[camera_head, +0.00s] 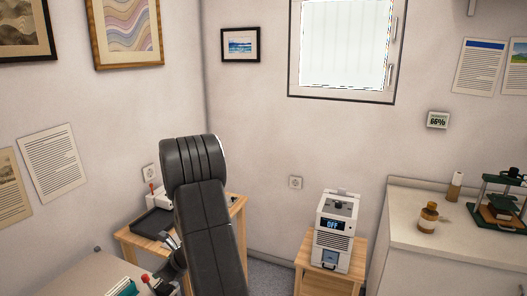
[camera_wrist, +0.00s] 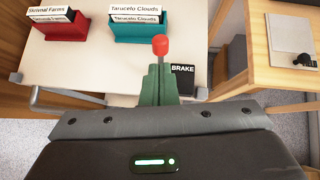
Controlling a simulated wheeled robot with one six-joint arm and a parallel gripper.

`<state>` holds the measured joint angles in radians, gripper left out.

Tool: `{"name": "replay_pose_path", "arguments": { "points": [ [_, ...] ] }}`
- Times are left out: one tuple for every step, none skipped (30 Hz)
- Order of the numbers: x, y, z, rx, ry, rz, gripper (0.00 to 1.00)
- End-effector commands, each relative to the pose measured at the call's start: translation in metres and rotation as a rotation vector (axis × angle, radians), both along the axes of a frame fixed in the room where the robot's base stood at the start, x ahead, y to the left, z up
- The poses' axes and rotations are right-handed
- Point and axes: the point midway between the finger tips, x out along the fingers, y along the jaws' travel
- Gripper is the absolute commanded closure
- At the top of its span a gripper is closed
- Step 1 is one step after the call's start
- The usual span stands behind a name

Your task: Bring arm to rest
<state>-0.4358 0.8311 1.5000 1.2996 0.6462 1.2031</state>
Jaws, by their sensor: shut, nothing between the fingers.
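My arm (camera_head: 207,225) rises dark and folded in the head view, in front of the corner. In the wrist view my gripper (camera_wrist: 159,82) shows its green fingers together, shut and empty. They point at a red-knobbed lever (camera_wrist: 160,46) beside a black BRAKE label (camera_wrist: 183,72) on a pale cart top (camera_wrist: 95,62). The red knob overlaps the fingertips in the picture; I cannot tell whether they touch. In the head view the gripper is mostly hidden by the arm.
A red card box (camera_wrist: 58,27) and a green card box (camera_wrist: 140,28) stand on the cart. A wooden table (camera_wrist: 262,75) is close on the right. A white device reading OFF (camera_head: 335,235) stands on a wooden stand, beside a counter (camera_head: 430,248).

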Motion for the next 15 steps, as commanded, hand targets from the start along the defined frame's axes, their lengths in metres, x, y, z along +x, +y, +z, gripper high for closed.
{"name": "replay_pose_path", "arguments": {
  "points": [
    [0.001, -0.007, 0.005, 0.0, -0.001, -0.003, 1.0],
    [0.001, -0.011, 0.008, 0.0, -0.001, -0.001, 1.0],
    [0.001, -0.015, 0.013, 0.0, -0.002, -0.001, 1.0],
    [0.001, -0.02, 0.016, 0.001, -0.002, -0.001, 1.0],
    [0.001, -0.022, 0.022, 0.002, -0.003, 0.0, 1.0],
    [0.001, -0.027, 0.028, 0.001, -0.005, 0.001, 1.0],
    [0.0, -0.029, 0.033, 0.002, -0.005, 0.001, 1.0],
    [0.0, -0.03, 0.037, 0.002, -0.005, 0.003, 1.0],
    [0.0, -0.032, 0.043, 0.002, -0.004, 0.003, 1.0],
    [0.0, -0.034, 0.048, 0.002, -0.005, 0.003, 1.0],
    [0.0, -0.036, 0.053, 0.001, -0.005, 0.003, 1.0],
    [0.0, -0.039, 0.06, 0.002, -0.006, 0.002, 1.0],
    [0.0, -0.04, 0.065, 0.001, -0.005, 0.002, 1.0],
    [0.0, -0.042, 0.07, 0.001, -0.005, 0.003, 1.0],
    [-0.001, -0.045, 0.077, 0.002, -0.005, 0.003, 1.0]
  ]
}}
